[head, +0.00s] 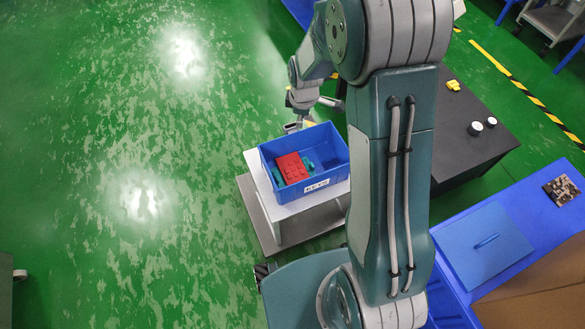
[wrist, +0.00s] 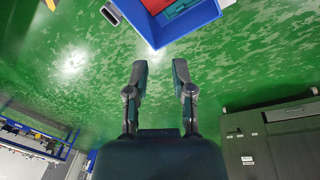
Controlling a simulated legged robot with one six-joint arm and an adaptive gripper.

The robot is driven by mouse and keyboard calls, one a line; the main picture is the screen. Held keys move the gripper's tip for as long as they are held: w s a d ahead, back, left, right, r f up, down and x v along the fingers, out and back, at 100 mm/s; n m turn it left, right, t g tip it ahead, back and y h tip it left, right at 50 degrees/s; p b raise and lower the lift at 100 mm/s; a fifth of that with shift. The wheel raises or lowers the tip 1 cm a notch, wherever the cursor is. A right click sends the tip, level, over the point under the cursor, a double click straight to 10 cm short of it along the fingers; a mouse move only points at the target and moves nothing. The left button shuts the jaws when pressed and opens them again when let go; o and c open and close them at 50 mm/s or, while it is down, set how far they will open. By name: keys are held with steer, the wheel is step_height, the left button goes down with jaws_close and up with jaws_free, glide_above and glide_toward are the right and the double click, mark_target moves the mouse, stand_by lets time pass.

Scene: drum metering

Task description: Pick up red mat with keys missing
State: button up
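A red mat (head: 290,168) with raised key-like bumps lies on top in a blue bin (head: 316,187) labelled KEYS. Whether any keys are missing is too small to tell. Part of a teal mat (head: 309,164) shows beside and under it. My gripper (head: 298,125) is just beyond the bin's far side in the head view and is partly hidden by my arm. In the wrist view my gripper (wrist: 159,70) is open, with nothing between its fingers. The blue bin (wrist: 190,32) shows at the top edge there, with a strip of the red mat (wrist: 154,5) inside, apart from the fingertips.
The bin stands on a white and grey cart (head: 270,213). A dark table (head: 465,145) with a yellow object (head: 453,85) and small round items is at the right. A blue table (head: 540,215) holds a blue lid-like panel (head: 482,245). Green floor at the left is clear.

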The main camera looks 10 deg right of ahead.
step_height(320, 180, down, 14)
steer(key=w+n+g, duration=0.1)
steer(key=n, duration=0.6)
glide_above(293, 170)
steer(key=s+d, duration=0.1)
steer(key=s, duration=0.5)
step_height(293, 170, down, 11)
steer(key=shift+g, duration=0.4)
step_height(293, 170, down, 11)
steer(key=shift+w+d+r, duration=0.1)
jaws_close()
